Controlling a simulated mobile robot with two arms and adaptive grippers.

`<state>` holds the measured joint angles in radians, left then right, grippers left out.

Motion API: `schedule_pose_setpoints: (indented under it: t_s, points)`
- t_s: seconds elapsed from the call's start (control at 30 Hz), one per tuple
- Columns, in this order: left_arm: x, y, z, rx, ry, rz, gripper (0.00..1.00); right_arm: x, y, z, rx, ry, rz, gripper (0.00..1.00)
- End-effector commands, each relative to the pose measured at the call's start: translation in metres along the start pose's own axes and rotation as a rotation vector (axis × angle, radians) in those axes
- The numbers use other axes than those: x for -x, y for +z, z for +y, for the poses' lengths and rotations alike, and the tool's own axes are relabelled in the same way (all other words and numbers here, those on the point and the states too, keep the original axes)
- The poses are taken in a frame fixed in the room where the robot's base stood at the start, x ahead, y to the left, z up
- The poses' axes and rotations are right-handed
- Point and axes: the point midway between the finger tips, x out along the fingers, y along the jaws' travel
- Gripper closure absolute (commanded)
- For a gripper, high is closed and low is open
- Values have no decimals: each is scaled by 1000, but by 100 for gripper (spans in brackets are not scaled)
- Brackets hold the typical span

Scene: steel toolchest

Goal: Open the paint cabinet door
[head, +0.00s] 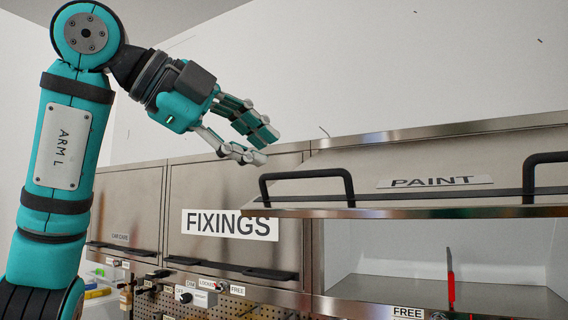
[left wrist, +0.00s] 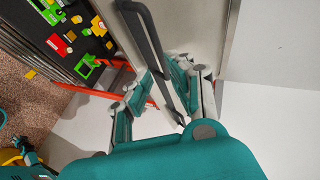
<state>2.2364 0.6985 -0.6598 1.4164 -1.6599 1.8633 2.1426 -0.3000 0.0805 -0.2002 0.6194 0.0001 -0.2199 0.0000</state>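The paint cabinet door (head: 400,160), labelled PAINT, is a steel flap tilted upward, with its lower edge raised clear of the open compartment. It has black bar handles; the left handle (head: 307,174) is near my left gripper (head: 258,148). The gripper is open and empty, above and left of that handle, and looks apart from it in the head view. In the left wrist view a black handle bar (left wrist: 150,45) runs past between the spread fingers; contact cannot be told.
The open compartment shows a pale interior (head: 385,245) with a red upright item (head: 450,275). The closed FIXINGS door (head: 235,180) and another closed door (head: 130,205) are to the left. A pegboard (head: 250,305) with small labels lies below.

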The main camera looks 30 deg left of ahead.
Motion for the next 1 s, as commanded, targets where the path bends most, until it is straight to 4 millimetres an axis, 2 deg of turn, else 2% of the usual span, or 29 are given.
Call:
schedule_pose_setpoints:
  t_s: [0.1,0.3,1.0]
  points:
    - [20,-1,0,-2,-2,1,80,0,0,0,0,0,0,60]
    - [36,-1,0,-2,0,0,80,0,0,0,0,0,1,60]
    - [37,-1,1,-2,0,0,80,0,-2,0,-1,0,3,60]
